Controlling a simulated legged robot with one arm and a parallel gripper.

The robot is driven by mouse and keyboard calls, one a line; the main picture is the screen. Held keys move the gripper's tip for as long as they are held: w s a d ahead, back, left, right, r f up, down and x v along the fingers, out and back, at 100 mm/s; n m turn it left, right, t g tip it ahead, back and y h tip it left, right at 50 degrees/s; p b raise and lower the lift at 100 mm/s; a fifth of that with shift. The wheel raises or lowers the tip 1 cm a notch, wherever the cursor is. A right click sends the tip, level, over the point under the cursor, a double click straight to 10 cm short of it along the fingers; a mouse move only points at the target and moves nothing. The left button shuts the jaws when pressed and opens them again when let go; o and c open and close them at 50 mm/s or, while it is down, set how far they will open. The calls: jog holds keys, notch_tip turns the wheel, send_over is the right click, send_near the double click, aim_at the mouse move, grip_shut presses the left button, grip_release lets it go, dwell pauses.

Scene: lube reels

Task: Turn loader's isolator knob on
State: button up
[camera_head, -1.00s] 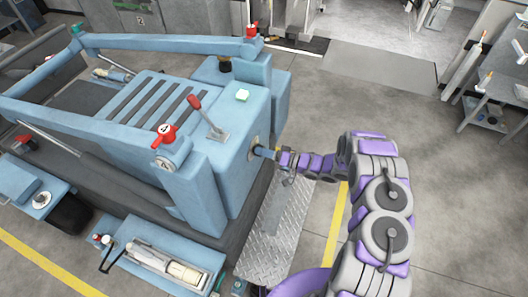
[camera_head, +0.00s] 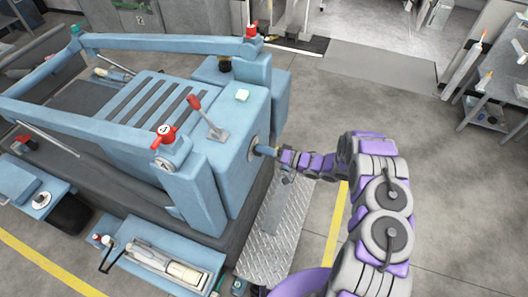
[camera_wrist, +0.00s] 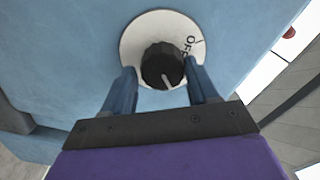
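The isolator knob (camera_wrist: 164,68) is black with a white pointer line, on a round white dial plate (camera_wrist: 132,42) on the blue loader (camera_head: 228,175). In the wrist view the pointer aims down and slightly right. The lettering, which looks like OFF, is at the plate's right, beside a short tick line. My gripper (camera_wrist: 160,72) faces the plate, its two blue fingers apart, one on each side of the knob. I cannot tell if either finger touches it. In the head view my gripper (camera_head: 265,151) is at the loader's right side face, and the knob is hidden.
A red rotary handle (camera_head: 164,134) and a red-tipped lever (camera_head: 205,116) stand on top of the loader. A metal tread plate (camera_head: 272,235) lies below my arm. Open concrete floor (camera_head: 370,110) is to the right, with a table (camera_head: 493,100) at the far right.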

jog(key=shift+o, duration=1.3)
jog(key=shift+s, duration=0.15)
jog(key=p+v, duration=0.1)
jog(key=v, duration=1.6)
jog(key=shift+d, duration=0.2)
